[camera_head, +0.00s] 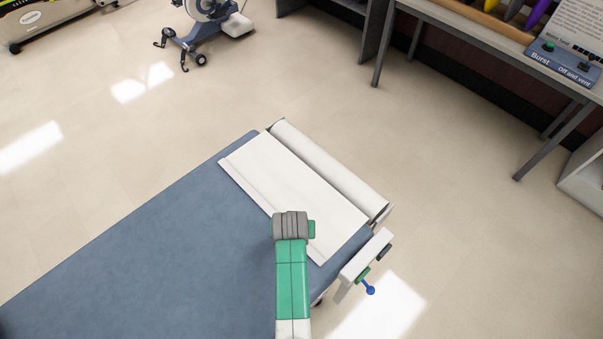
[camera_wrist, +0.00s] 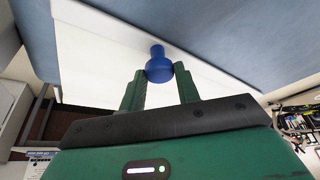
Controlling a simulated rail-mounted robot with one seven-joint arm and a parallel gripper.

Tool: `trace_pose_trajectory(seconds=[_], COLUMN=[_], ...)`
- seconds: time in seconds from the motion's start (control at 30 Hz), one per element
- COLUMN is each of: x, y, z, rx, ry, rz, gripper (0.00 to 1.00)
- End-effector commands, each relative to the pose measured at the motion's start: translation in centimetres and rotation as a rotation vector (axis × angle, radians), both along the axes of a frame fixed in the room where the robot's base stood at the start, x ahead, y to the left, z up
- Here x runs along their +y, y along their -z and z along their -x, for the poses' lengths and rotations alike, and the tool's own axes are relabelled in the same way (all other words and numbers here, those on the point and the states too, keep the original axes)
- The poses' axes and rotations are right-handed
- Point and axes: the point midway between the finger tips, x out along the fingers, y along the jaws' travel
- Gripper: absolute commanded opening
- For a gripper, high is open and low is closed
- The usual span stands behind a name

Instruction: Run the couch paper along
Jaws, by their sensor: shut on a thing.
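The blue-grey couch (camera_head: 150,240) runs from lower left to the middle of the head view. A white paper roll (camera_head: 325,165) lies across its right-hand end. A short length of white couch paper (camera_head: 290,185) lies flat from the roll, ending in a straight edge strip (camera_head: 245,187). My gripper (camera_head: 292,226) is over that edge strip. In the wrist view, its green fingers (camera_wrist: 160,80) are shut on a blue knob (camera_wrist: 158,66) at the paper's edge strip. The fingertips and this knob are hidden in the head view.
A white side bracket (camera_head: 365,255) with a green part and a blue-ended lever (camera_head: 370,290) sticks out at the couch's corner. A grey table (camera_head: 470,30) stands at upper right, an exercise machine (camera_head: 205,25) at the top. The couch top left of the paper is clear.

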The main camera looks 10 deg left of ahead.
Motion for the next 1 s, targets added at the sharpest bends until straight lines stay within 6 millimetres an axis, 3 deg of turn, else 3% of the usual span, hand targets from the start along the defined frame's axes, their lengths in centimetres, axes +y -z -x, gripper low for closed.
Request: trace_pose_trajectory(seconds=[0.27,0.73,0.77,0.83,1.0], x=[0.3,1.9,1.9,1.9,1.8], y=[-0.1,-0.1,0.0,0.1,0.1], z=[0.3,2.7,2.6,2.6,2.5], rx=[0.001,0.002,0.001,0.001,0.0], ry=[-0.002,-0.002,-0.001,-0.001,0.0], rz=[0.001,0.0,0.001,0.001,0.0], gripper=[0.17,0.17,0.36,0.5,0.53])
